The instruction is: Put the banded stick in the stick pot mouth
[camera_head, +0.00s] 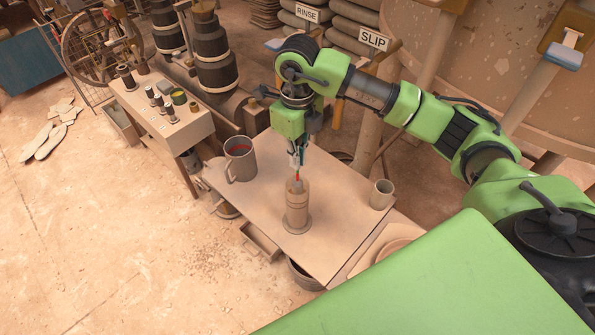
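The stick pot (297,211) is a tan, bottle-like vessel with ringed sides and a wide foot. It stands upright on the table. The banded stick (297,174) shows as a thin, near-upright piece with red and green on it, directly above the pot's mouth (296,184). My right gripper (297,161) points down over the pot and appears shut on the stick's upper part. The stick's lower end is too small to make out, so I cannot tell whether it is inside the mouth or just above it. My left gripper is not in view.
A large grey mug (240,160) with red inside stands left of the pot on the table (335,217). A smaller cup (381,194) stands at the right. A side bench (166,126) with several small jars is at the left. The table's front is clear.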

